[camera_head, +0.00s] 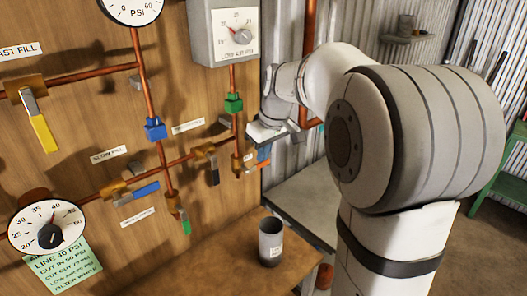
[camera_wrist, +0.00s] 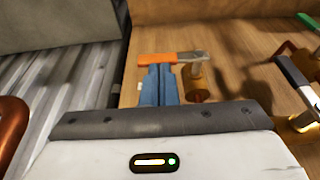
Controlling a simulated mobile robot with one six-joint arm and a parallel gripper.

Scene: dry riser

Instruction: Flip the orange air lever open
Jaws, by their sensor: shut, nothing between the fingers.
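The orange air lever (camera_wrist: 157,59) shows in the wrist view as a short orange handle with a bare metal end, mounted on a brass valve (camera_wrist: 197,85). The handle lies sideways across the picture, just beyond my fingertips. My gripper (camera_wrist: 155,67) has its blue fingers shut together with nothing between them. The tips are at or very near the handle; I cannot tell whether they touch. In the head view my gripper (camera_head: 264,153) is at the right edge of the wooden panel, beside the brass valve (camera_head: 237,163); the lever is small and partly hidden there.
A valve with a black lever (camera_head: 211,168) is left of my gripper, with blue (camera_head: 146,190) and yellow (camera_head: 43,132) levers farther left. Copper pipes run across the panel. A grey cup (camera_head: 271,243) stands on the wooden bench below. A gauge box (camera_head: 222,32) hangs above.

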